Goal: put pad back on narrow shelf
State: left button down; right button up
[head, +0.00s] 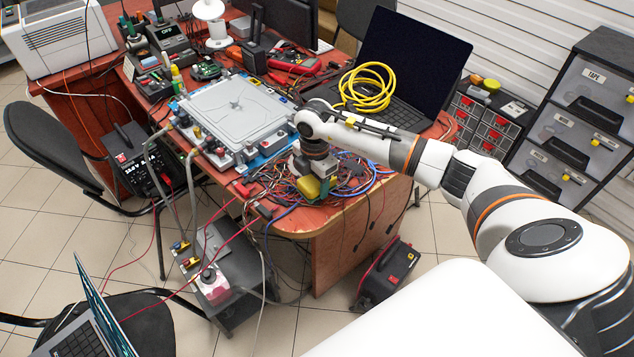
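My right arm reaches in from the right, and its gripper (315,178) points down over the front right of the red-brown desk (335,238), above tangled wires. A yellow item (308,187) shows at its fingertips; I cannot tell whether it is held or lies behind them. I cannot clearly identify a pad. My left gripper is not in view.
A grey metal plate assembly with hoses (235,110) fills the desk's middle. A laptop (410,75) with a coiled yellow cable (368,87) stands behind my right wrist. Loose cables hang between desk and low shelf. A black case (386,275) and chairs stand on the floor.

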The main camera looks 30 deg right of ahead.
aim_at(313, 183)
jog(key=c, duration=0.5)
notch_tip(313, 183, up, 10)
jog(key=shift+r, duration=0.1)
jog(key=shift+c, duration=0.2)
jog(key=n, duration=0.2)
jog(key=s+a+n, duration=0.1)
jog(key=n, duration=0.1)
jog(key=shift+a+r, duration=0.1)
jog(key=s+a+r+m+p, duration=0.1)
jog(key=s+a+m, duration=0.4)
jog(key=m, duration=0.6)
jog(key=s+a+r+m+p, duration=0.1)
jog(key=s+a+r+m, duration=0.2)
jog(key=m, duration=0.9)
jog(key=s+a, duration=0.3)
jog(key=s, duration=0.2)
jog(key=shift+s+a, duration=0.2)
jog(key=shift+a, duration=0.05)
